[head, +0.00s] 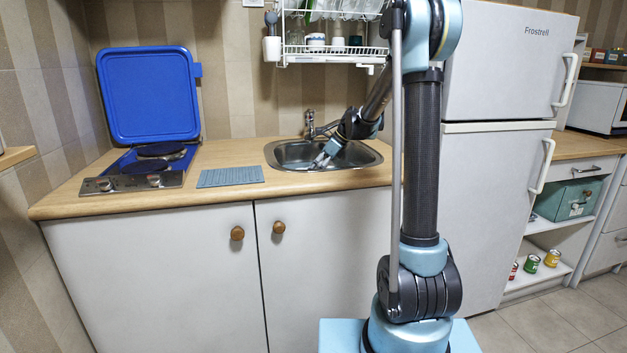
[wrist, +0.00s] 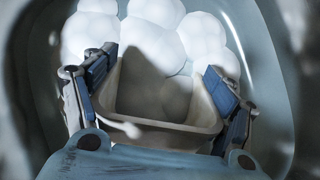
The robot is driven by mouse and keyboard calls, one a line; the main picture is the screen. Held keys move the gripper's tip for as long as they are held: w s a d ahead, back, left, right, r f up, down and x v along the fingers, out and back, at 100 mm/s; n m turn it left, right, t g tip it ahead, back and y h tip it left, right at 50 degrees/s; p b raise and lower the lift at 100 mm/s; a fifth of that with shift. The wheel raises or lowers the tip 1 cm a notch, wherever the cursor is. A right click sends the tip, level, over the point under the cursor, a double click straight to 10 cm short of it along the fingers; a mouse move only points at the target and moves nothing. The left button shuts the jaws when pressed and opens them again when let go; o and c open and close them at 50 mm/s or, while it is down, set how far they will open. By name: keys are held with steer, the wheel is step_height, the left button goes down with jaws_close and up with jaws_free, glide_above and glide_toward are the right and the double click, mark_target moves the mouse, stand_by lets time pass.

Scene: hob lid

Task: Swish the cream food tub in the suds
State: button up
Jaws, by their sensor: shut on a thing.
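The cream food tub (wrist: 165,131) is in the wrist view, between the two fingers of my gripper (wrist: 160,72), which is shut on its sides. White suds (wrist: 198,32) lie around and beyond the tub in rounded heaps. A curved grey-blue basin wall (wrist: 268,70) encloses them. In the head view my gripper (head: 324,158) reaches down into the steel sink (head: 285,160). The tub and suds cannot be made out in that view. How deep the tub sits in the suds is hard to tell.
A tap (head: 311,122) stands behind the sink, and a dish rack (head: 330,54) hangs above. A blue-grey ribbed mat (head: 230,176) lies left of the sink. Further left is the hob (head: 130,181) with its blue lid (head: 148,95) raised. The fridge (head: 490,190) stands at right.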

steer(key=shift+d, duration=0.15)
steer(key=shift+s+a, duration=0.25)
steer(key=shift+a, duration=0.6)
steer(key=shift+s+a, duration=0.2)
steer(key=shift+a, duration=0.65)
stand_by(0.4)
steer(key=shift+r, duration=0.1)
step_height(320, 180, up, 18)
stand_by(1.4)
steer(key=shift+r, duration=0.1)
stand_by(0.4)
